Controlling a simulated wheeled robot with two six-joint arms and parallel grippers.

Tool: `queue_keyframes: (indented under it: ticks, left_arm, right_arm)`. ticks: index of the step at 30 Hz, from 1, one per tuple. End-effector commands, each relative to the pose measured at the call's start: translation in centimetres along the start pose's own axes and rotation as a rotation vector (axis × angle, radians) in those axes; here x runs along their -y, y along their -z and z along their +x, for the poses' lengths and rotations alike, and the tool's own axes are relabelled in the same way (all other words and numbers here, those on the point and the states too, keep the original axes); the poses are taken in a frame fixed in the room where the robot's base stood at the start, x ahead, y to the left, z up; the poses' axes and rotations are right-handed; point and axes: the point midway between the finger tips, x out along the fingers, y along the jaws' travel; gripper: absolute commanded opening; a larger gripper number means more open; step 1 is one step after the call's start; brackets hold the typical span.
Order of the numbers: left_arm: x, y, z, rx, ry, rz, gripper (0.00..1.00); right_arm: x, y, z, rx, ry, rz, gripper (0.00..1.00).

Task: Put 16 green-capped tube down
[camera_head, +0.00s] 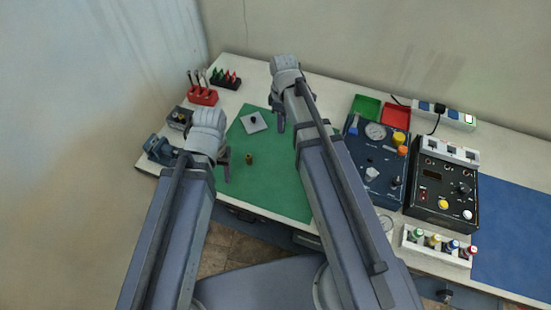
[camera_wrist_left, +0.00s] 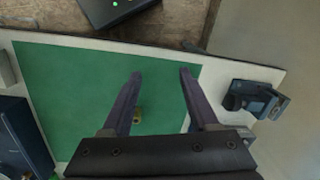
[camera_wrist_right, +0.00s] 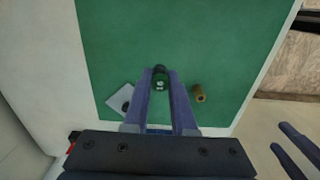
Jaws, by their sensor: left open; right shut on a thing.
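The green-capped tube (camera_wrist_right: 160,82) is between the fingertips of my right gripper (camera_wrist_right: 161,76) in the right wrist view, seen end-on above the green mat (camera_wrist_right: 225,35). Its green end has pale marks, and its lower part is hidden. In the head view my right gripper (camera_head: 278,116) is over the upper right part of the mat, and the tube cannot be made out there. My left gripper (camera_head: 224,164) is open and empty above the mat's left side. Its spread fingers show in the left wrist view (camera_wrist_left: 161,73).
A small brass cylinder (camera_head: 249,158) stands on the mat near a pale plate with a black knob (camera_head: 254,122). Racks with red (camera_head: 203,96) and black (camera_head: 226,82) bases are behind. Blue (camera_head: 372,170) and black (camera_head: 440,185) instruments and a white capped-tube rack (camera_head: 438,245) are right.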

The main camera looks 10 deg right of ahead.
Motion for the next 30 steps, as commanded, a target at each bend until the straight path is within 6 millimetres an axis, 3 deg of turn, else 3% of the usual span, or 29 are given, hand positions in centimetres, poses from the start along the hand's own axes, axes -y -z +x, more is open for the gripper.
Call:
queue_keyframes:
  ticks: [1, 10, 16, 25, 30]
  left_arm:
    - [0.0, 0.0, 0.1, 0.000, 0.000, 0.000, 0.67]
    - [0.0, 0.0, -0.1, 0.000, 0.000, 0.000, 1.00]
    - [-0.1, 0.1, 0.9, 0.000, 0.000, 0.000, 1.00]
    - [-0.5, 0.3, 5.4, 0.000, 0.000, -0.001, 1.00]
    - [-0.6, 0.4, 6.4, 0.000, 0.000, -0.001, 1.00]
  right_arm:
    - [0.0, 0.0, 0.1, 0.000, 0.000, 0.000, 0.00]
    - [-0.1, -0.1, -0.1, 0.000, 0.000, 0.000, 0.00]
    - [-0.1, -0.1, 0.9, 0.000, 0.000, 0.000, 0.00]
    - [-0.1, -0.1, 5.4, 0.000, 0.000, 0.000, 0.00]
    - [-0.1, -0.1, 6.4, 0.000, 0.000, 0.000, 0.00]
